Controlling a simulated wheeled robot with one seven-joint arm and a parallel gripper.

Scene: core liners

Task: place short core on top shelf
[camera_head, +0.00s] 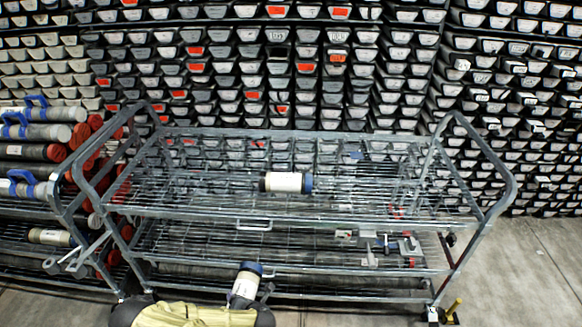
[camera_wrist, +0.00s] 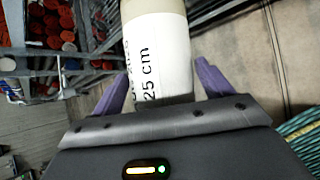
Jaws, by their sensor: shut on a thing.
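A short white core (camera_wrist: 160,50) labelled "25 cm" sits between the purple fingers of my gripper (camera_wrist: 162,76), which is shut on it. In the head view the same core (camera_head: 245,287), with a dark blue cap, stands tilted at the cart's front, low near the bottom shelf level. My gripper is mostly hidden behind my arm there. The wire cart's top shelf (camera_head: 360,205) is above and beyond the held core. Another short white core (camera_head: 284,182) with a dark and a blue end lies on its side at the middle of that shelf.
The shelf below holds metal and red clamp-like tools (camera_head: 385,245) at right. A left rack holds cores with blue handles (camera_head: 35,131) and red caps. Core trays (camera_head: 290,60) fill the back wall. The top shelf is clear on both sides of its core.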

